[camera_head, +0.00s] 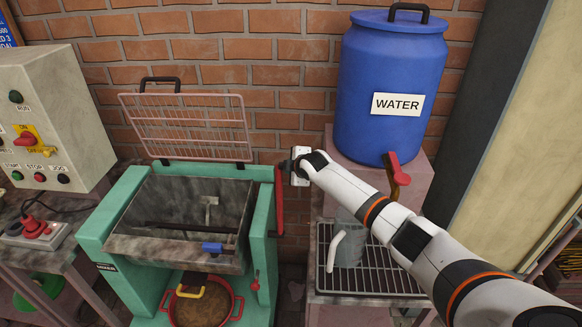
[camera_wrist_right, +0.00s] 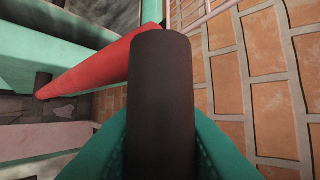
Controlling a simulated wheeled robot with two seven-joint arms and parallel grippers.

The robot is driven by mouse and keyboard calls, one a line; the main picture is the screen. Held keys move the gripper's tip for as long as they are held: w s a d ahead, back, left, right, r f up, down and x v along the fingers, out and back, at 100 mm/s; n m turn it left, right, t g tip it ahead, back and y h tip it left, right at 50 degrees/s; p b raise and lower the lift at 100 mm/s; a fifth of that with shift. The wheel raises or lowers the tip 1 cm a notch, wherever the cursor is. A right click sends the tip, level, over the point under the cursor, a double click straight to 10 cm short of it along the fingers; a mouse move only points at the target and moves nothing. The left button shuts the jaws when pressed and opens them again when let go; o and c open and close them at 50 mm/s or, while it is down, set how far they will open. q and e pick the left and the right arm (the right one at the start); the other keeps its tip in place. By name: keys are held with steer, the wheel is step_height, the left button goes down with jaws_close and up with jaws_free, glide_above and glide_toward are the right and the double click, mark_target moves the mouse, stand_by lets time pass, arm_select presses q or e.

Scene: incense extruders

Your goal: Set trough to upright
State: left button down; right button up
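The grey metal trough (camera_head: 225,262) sits in the teal machine frame (camera_head: 263,225), with its open top and dark inside visible from above. A bar runs across inside it. I cannot tell its exact tilt. A red lever (camera_head: 279,203) is on the frame's right side; it also shows in the right wrist view (camera_wrist_right: 85,75). My right gripper (camera_head: 297,165) is at the lever's upper end. In the wrist view its teal fingers (camera_wrist_right: 163,140) lie on both sides of the dark cylindrical handle (camera_wrist_right: 163,85) and appear closed on it. My left gripper is out of view.
A raised wire grille (camera_head: 190,125) stands behind the trough, and a red pot (camera_head: 200,305) is below it. A blue water barrel (camera_head: 390,90) and a drain rack (camera_head: 375,282) are at right. A control box (camera_head: 50,115) is at left. A brick wall closes the back.

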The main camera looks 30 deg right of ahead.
steer(key=o, duration=0.4)
steer(key=shift+w+d+f, duration=0.1)
steer(key=shift+d+f, duration=0.05)
steer(key=shift+f, duration=0.3)
steer(key=shift+r, duration=0.1)
steer(key=v, duration=1.2)
steer(key=shift+b, duration=0.4)
